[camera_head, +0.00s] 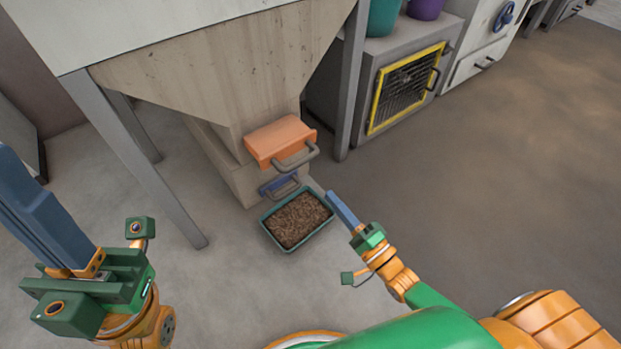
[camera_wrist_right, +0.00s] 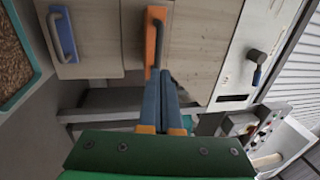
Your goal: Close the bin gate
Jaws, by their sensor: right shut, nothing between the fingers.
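The bin is a pale wooden hopper (camera_head: 215,75) on grey legs. An orange gate (camera_head: 279,139) with a grey bar handle (camera_head: 298,157) sticks out from its lower front. Below it is a smaller blue panel (camera_head: 279,184) with its own grey handle. The wrist view also shows the orange gate (camera_wrist_right: 151,38) and the blue panel (camera_wrist_right: 66,36). My right gripper (camera_head: 331,196) is shut and empty, right of the handles and apart from them in the head view. Its fingertips (camera_wrist_right: 159,74) overlap the orange gate's end in the wrist view. My left gripper (camera_head: 15,170) is at the left, away from the bin; its finger gap is unclear.
A green tray (camera_head: 265,229) full of brown pellets sits on the floor below the blue panel. A grey leg (camera_head: 350,85) stands right of the gate. A cabinet with a yellow-framed grille (camera_head: 407,85) is farther right. The floor at right is clear.

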